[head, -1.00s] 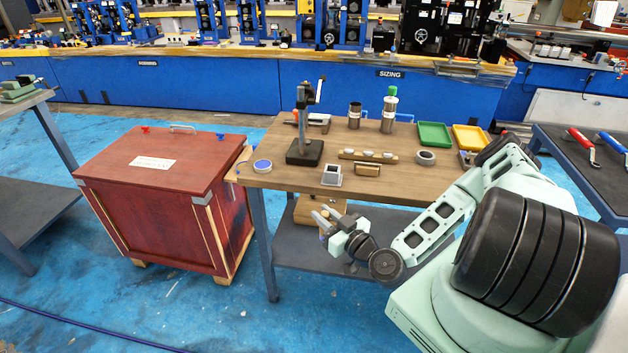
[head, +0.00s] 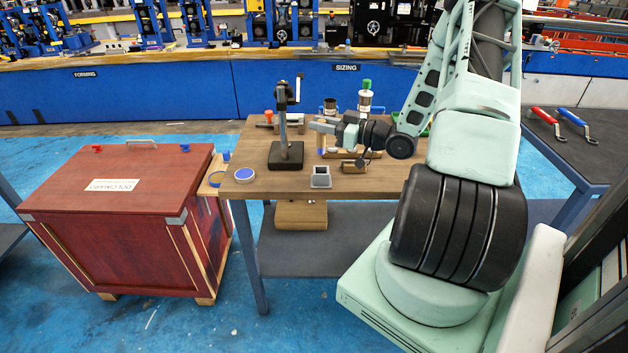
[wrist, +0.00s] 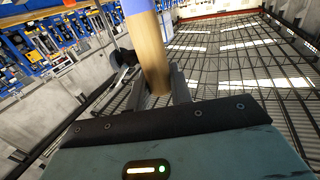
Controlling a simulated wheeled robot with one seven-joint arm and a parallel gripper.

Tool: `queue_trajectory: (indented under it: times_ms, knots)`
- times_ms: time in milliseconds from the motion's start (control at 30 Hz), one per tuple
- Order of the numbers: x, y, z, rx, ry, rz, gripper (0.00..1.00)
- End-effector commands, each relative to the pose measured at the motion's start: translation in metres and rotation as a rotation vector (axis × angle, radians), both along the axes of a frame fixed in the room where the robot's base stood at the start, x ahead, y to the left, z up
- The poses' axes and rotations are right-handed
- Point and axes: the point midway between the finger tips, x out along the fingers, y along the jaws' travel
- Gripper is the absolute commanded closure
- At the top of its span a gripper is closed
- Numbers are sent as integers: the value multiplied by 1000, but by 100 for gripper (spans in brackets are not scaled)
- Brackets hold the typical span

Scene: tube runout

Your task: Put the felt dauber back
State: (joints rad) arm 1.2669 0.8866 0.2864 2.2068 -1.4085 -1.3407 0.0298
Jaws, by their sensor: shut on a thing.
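My gripper (head: 319,127) is above the wooden table, between the black-based stand and the arm's wrist. It is shut on the felt dauber (wrist: 149,50), a round wooden stick with a blue end, which stands out between the fingers in the wrist view. In the head view the dauber (head: 320,141) is small and roughly upright, its blue end low, above the table top. A square grey cup (head: 320,178) stands on the table in front of it. A wooden bracket (head: 210,188) with a round opening sticks out at the table's left edge.
A black-based stand (head: 286,155) is left of my gripper. A round blue-topped tin (head: 244,174) lies near the left edge. A small wooden block (head: 353,167) and a green-capped bottle (head: 365,98) are to the right. A red chest (head: 120,215) stands left of the table.

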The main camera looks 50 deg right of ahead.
Motion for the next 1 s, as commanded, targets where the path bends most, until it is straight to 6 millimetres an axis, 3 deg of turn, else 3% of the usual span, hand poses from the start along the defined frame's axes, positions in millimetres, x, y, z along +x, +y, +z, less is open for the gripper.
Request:
queue_trajectory:
  times_ms: [300,600,1000]
  knots:
    - [0,0,-3,2,0,0,100]
    - [0,0,-48,5,0,-1,100]
    - [0,0,-88,3,-1,-1,100]
